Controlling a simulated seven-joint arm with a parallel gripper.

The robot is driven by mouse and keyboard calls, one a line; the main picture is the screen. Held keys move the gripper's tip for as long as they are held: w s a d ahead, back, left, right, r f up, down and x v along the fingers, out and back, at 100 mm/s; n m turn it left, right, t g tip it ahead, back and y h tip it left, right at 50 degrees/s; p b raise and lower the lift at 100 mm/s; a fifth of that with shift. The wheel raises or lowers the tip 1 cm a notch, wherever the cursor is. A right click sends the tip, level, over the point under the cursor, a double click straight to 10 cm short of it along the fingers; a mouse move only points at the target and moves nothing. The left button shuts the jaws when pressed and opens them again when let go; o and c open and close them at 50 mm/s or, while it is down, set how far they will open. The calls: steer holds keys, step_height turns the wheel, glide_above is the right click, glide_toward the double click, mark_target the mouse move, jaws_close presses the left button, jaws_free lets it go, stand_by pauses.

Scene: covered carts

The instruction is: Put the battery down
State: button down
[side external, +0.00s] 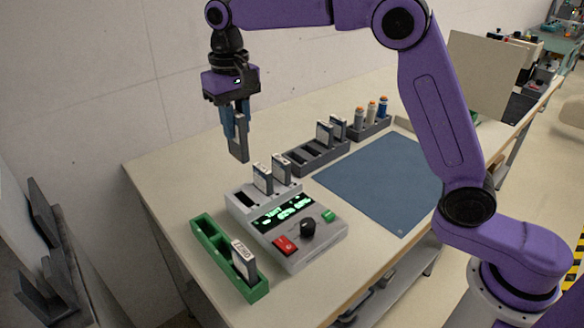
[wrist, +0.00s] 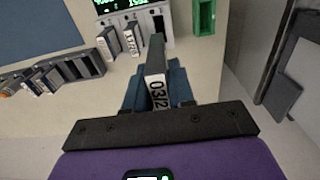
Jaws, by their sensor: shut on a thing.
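My gripper (side external: 236,122) is shut on a dark grey flat battery (side external: 238,146), held upright in the air at the back left of the table. In the wrist view the held battery (wrist: 156,62) has a white label reading about "03/2" between the blue fingers (wrist: 157,88). The grey charger (side external: 297,235) below and to the right has a lit green display, a dial and a red button. Two batteries (side external: 272,174) stand in its slots, and a slot at its left looks empty. The held battery is clear of the charger and the table.
A green rack (side external: 212,235) in front holds one battery (side external: 244,261) and has empty slots. A dark rack (side external: 312,160) behind holds two batteries. Another rack (side external: 372,128) holds bottle-like cylinders. A blue mat (side external: 375,180) lies bare at right.

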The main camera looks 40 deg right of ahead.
steer(key=shift+d+r, duration=0.3)
steer(key=shift+r, duration=0.55)
steer(key=s+d, duration=0.4)
steer(key=d, duration=0.7)
steer(key=s+d, duration=0.4)
steer(key=d, duration=0.6)
steer(key=shift+w+f, duration=2.4)
steer(key=shift+f, duration=0.65)
steer(key=shift+w+f, duration=2.35)
steer(key=shift+f, duration=0.65)
steer(key=shift+w+f, duration=2.4)
steer(key=shift+f, duration=0.65)
steer(key=shift+f, duration=0.15)
